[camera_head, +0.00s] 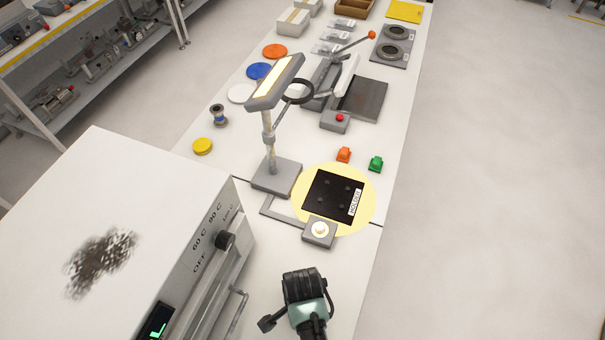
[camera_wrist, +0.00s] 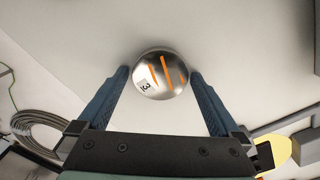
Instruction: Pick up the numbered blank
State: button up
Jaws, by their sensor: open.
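The numbered blank (camera_wrist: 161,74) is a round, shiny metal disc on the pale table top, seen in the wrist view. It has orange stripes and a small white label with dark characters, of which a 3 is readable. My gripper (camera_wrist: 160,76) is open, with one blue finger on either side of the blank. The fingertips are close to its left and right edges; I cannot tell whether they touch it. In the head view my arm's end (camera_head: 304,298) is over the near part of the table, and the blank is hidden there.
A large white heater box (camera_head: 130,210) with a knob stands left of my arm. Ahead are a button box (camera_head: 320,232), a black labelled plate (camera_head: 322,198) in a yellow circle, and a lamp (camera_head: 275,175). A coiled cable (camera_wrist: 38,130) lies left in the wrist view.

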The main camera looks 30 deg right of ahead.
grip_shut()
dwell(0.5)
jog(key=shift+r, duration=0.1)
